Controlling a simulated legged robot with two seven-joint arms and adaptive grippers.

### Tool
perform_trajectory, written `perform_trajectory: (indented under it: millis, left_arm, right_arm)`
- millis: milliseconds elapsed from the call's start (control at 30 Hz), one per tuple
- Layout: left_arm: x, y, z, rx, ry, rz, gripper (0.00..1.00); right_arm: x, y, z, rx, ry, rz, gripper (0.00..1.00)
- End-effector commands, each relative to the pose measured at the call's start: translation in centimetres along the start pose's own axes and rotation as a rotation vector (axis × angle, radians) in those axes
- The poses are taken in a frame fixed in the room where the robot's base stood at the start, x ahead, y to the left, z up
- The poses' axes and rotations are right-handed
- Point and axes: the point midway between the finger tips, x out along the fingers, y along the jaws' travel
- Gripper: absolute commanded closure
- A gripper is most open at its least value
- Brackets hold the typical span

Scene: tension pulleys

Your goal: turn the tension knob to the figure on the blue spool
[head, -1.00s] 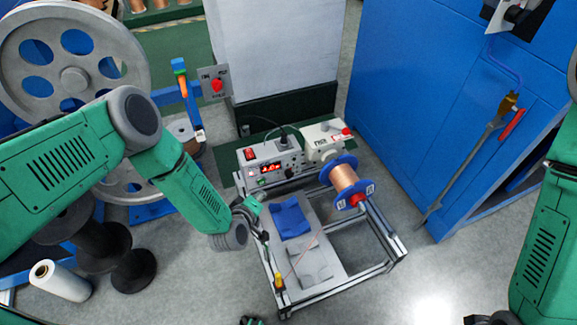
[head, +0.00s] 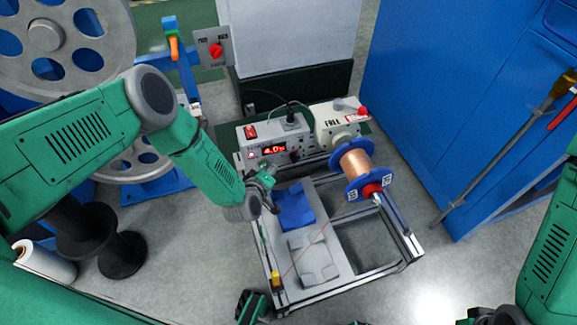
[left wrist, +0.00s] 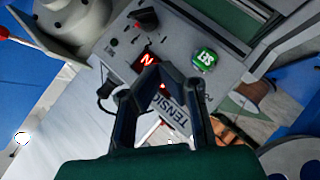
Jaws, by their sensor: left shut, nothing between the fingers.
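The grey tension box (head: 263,150) stands at the back of the bench frame. A dark knob (head: 294,155) sits right of the display. The blue spool (head: 358,165), wound with copper wire, has small white labels whose figure I cannot read. My left gripper (head: 266,178) is shut and empty, close in front of the box's lower front. Contact cannot be told.
A pale box marked FREE (head: 333,122) stands right of the tension box. A grey plate with a blue block (head: 294,206) lies in front. A red thin line crosses the plate. A dark green gripper part (head: 250,306), probably my right one, shows at the bottom edge.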

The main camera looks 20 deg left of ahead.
Motion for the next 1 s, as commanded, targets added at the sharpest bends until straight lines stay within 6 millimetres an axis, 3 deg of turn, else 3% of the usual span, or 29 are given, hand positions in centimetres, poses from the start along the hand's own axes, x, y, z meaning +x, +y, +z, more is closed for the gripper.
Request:
perform_trajectory:
  millis: [200, 333, 400, 600, 1000]
  left_arm:
    - [5.1, -0.4, 0.2, 0.001, 0.002, 0.003, 1.00]
    - [7.7, -0.3, 0.2, 0.001, 0.002, 0.003, 1.00]
    - [8.4, -0.3, 1.4, 0.000, -0.001, 0.001, 1.00]
    - [9.7, -0.2, 2.6, 0.001, 0.000, 0.000, 1.00]
    - [9.9, 0.0, 2.9, 0.001, -0.001, 0.000, 1.00]
  right_arm:
    - [3.0, 0.0, 0.2, 0.000, 0.000, 0.000, 0.60]
    - [4.3, 0.0, 0.2, 0.000, 0.000, 0.000, 0.60]
    - [5.0, 0.0, 0.3, 0.000, 0.000, 0.000, 0.60]
    - [6.0, 0.0, 0.3, 0.000, 0.000, 0.000, 0.60]
    - [6.1, 0.0, 0.3, 0.000, 0.000, 0.000, 0.60]
